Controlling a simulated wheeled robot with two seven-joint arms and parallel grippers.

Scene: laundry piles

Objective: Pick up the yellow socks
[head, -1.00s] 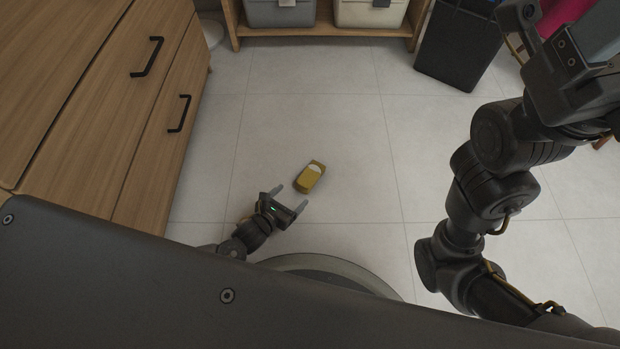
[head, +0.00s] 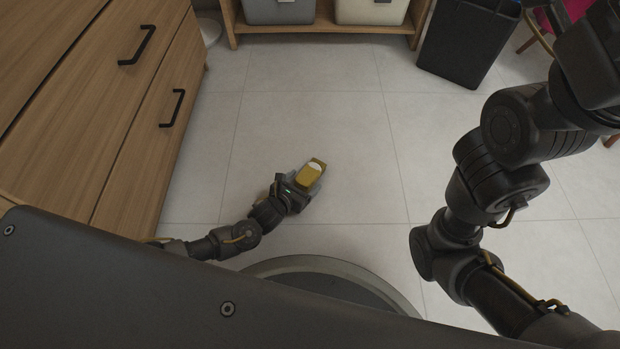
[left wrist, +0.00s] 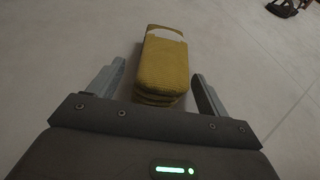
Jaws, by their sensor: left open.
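The yellow socks (head: 309,174) lie as a folded bundle with a pale patch on the tiled floor, in the middle of the head view. In the left wrist view the socks (left wrist: 162,68) sit between the two fingers, with a gap on each side. My left gripper (head: 305,181) is open around the near part of the socks. In the left wrist view my left gripper (left wrist: 155,95) shows both grey fingers apart. My right arm comes in at the right of the head view, and its gripper's fingers are not visible.
A wooden drawer cabinet (head: 130,120) with black handles stands at the left. A low wooden shelf (head: 325,28) with two bins is at the back. A black bin (head: 466,42) stands at the back right. The tiled floor around the socks is clear.

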